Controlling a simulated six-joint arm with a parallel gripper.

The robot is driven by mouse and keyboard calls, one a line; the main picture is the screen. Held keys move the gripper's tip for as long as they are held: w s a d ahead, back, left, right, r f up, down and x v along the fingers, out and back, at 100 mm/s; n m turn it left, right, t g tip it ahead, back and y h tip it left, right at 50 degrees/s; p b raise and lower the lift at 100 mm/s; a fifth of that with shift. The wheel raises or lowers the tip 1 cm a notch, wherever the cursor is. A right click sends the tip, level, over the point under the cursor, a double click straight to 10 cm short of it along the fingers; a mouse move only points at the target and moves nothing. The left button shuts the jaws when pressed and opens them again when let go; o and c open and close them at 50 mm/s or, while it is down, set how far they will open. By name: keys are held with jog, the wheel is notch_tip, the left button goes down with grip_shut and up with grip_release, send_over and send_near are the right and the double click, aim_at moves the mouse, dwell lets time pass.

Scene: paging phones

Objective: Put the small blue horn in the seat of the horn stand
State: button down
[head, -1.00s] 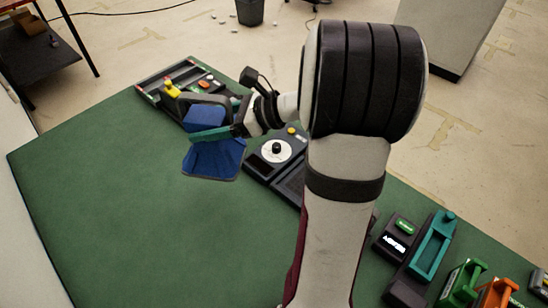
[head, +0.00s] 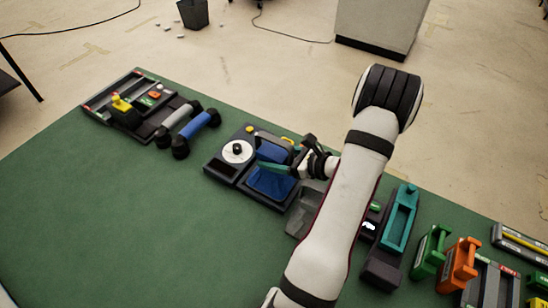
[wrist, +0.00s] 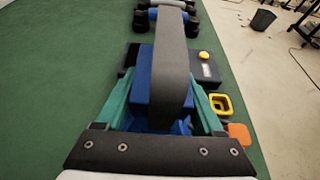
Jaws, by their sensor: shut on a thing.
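The small blue horn (head: 272,182) is in my gripper (head: 283,162), above the dark dial unit's near right part, with its wide blue end toward the viewer. In the wrist view my gripper's teal fingers (wrist: 163,105) close on both sides of the blue horn (wrist: 143,80), and a grey curved bar crosses over it. The horn appears held above the table. I cannot pick out the horn stand for certain; a grey piece (head: 302,212) just right of the horn is partly hidden by my arm.
The dial unit (head: 215,170) has a white dial. Grey and blue handsets (head: 195,125) and a tray with a yellow lever (head: 120,103) lie left. A teal-topped unit (head: 400,215), green (head: 430,250) and orange (head: 460,262) stands are right. The green front left is clear.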

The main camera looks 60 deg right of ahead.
jog(key=shift+f, duration=0.2)
jog(key=shift+c, duration=1.4)
grip_release()
jog(key=shift+r, duration=0.15)
jog(key=v, duration=1.2)
jog(key=shift+d, duration=0.1)
